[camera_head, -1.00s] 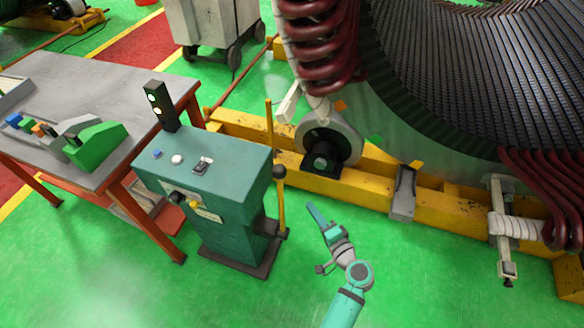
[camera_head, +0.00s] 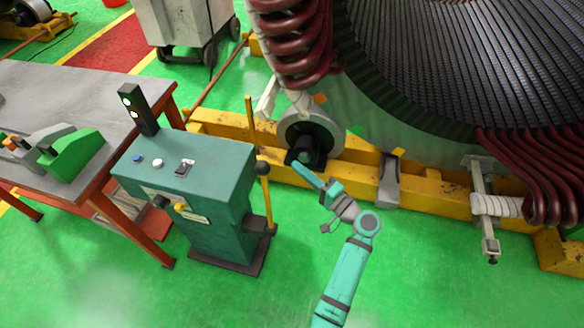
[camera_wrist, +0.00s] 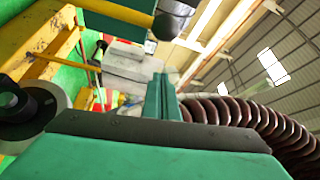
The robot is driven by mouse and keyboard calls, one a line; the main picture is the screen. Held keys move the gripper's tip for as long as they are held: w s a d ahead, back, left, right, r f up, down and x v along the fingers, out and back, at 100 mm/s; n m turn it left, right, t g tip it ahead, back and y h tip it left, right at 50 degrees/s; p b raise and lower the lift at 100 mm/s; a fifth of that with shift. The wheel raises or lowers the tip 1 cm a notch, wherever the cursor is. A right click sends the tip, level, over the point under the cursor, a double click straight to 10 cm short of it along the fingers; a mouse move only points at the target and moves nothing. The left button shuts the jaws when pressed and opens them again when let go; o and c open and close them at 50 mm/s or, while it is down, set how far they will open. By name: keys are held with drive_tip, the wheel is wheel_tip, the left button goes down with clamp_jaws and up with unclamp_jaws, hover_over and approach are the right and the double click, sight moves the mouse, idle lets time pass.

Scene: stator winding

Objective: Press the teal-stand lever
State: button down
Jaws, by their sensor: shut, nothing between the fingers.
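The teal stand (camera_head: 190,205) stands on the green floor at left of centre in the head view. Its lever (camera_head: 266,195) is a yellow shaft with a black knob on top, roughly upright at the stand's right side. My gripper (camera_head: 298,168) is shut and empty. Its fingertips are to the right of the lever, about level with the knob in the picture, with a visible gap. In the wrist view, the shut fingers (camera_wrist: 161,98) show in the middle. A yellow shaft with a dark knob (camera_wrist: 174,18) lies across the top, apart from the fingers.
A workbench (camera_head: 100,75) with a green block (camera_head: 72,155) is on the left. The yellow frame (camera_head: 360,185) and the large stator (camera_head: 440,60) with dark red coils are behind and right of my gripper. Green floor is clear in front.

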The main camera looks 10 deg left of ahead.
drive_tip(key=a, duration=0.8)
drive_tip(key=shift+w, duration=0.35)
drive_tip(key=shift+s+a, duration=0.1)
drive_tip(key=shift+a, duration=0.05)
